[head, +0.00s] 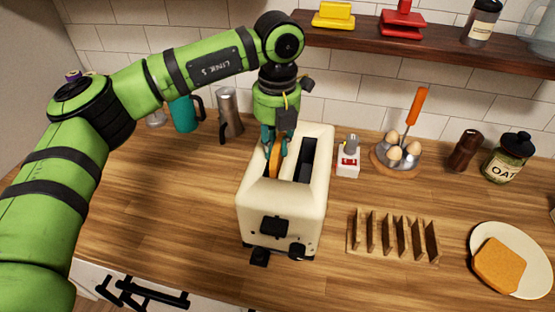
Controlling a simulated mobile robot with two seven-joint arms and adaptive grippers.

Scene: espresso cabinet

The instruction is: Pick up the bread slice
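The cream toaster (255,215) stands on the wooden counter, its two long slots facing up. A browned bread slice (275,161) stands upright at the left slot, its lower part hidden inside. My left gripper (275,150) points down over that slot. Its teal fingers are close together on both sides of the slice and look shut on it. The right slot looks dark and empty. Another bread slice (498,265) lies flat on a white plate (537,262) at the far right. My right gripper is not in view.
A wooden rack (395,240) stands right of the toaster. Behind are a small red-and-white holder (348,160), an egg stand (397,158), a pepper mill (465,152) and an oat jar (508,158). A metal pitcher (229,115) stands back left. A shelf (430,45) hangs above.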

